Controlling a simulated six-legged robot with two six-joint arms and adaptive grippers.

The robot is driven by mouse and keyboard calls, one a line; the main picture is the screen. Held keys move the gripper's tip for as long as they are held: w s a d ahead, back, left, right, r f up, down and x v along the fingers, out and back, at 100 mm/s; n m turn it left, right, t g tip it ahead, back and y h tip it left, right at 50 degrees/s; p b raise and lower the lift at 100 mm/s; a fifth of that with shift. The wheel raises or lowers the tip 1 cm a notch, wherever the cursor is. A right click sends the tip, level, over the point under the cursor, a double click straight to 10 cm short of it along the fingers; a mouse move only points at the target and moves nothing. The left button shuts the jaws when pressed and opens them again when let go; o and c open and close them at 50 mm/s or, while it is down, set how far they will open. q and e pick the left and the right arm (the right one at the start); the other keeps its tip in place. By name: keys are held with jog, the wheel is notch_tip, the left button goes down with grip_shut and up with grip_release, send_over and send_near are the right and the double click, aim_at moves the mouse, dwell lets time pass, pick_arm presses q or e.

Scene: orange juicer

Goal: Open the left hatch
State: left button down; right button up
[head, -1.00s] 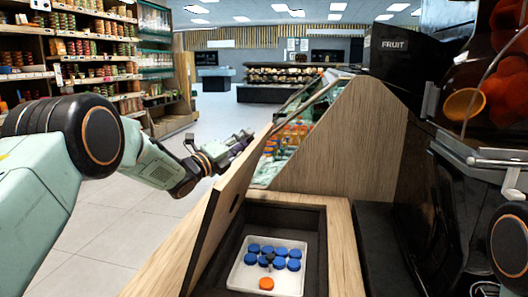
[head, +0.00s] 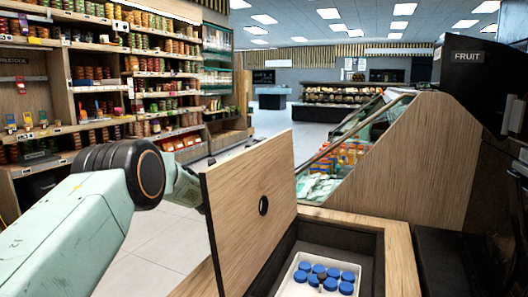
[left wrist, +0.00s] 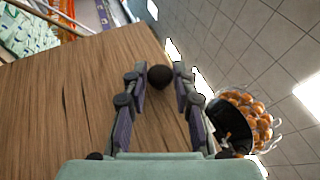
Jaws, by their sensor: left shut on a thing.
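The left hatch (head: 250,200) is a wooden panel standing raised and tilted at the left side of the counter opening (head: 375,250). Its inner face, with a dark round spot near the middle, faces the head camera. In the left wrist view the hatch's wooden face (left wrist: 70,100) fills the left and centre. My left gripper (left wrist: 160,74) has its fingers on both sides of a dark round knob (left wrist: 158,77) on that face. In the head view this gripper is hidden behind the panel. My right gripper is out of view.
A white tray (head: 293,268) with several blue-capped items sits inside the opening. A wooden divider (head: 430,150) and a chilled display of bottles (head: 345,155) stand behind. A black machine marked FRUIT (head: 468,75) is at right. Shelves (head: 100,90) and open floor lie left.

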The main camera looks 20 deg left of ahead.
pick_arm(q)
jog(key=c, duration=1.1)
grip_release()
jog(key=v, duration=1.2)
jog(key=shift+s+f, duration=0.1)
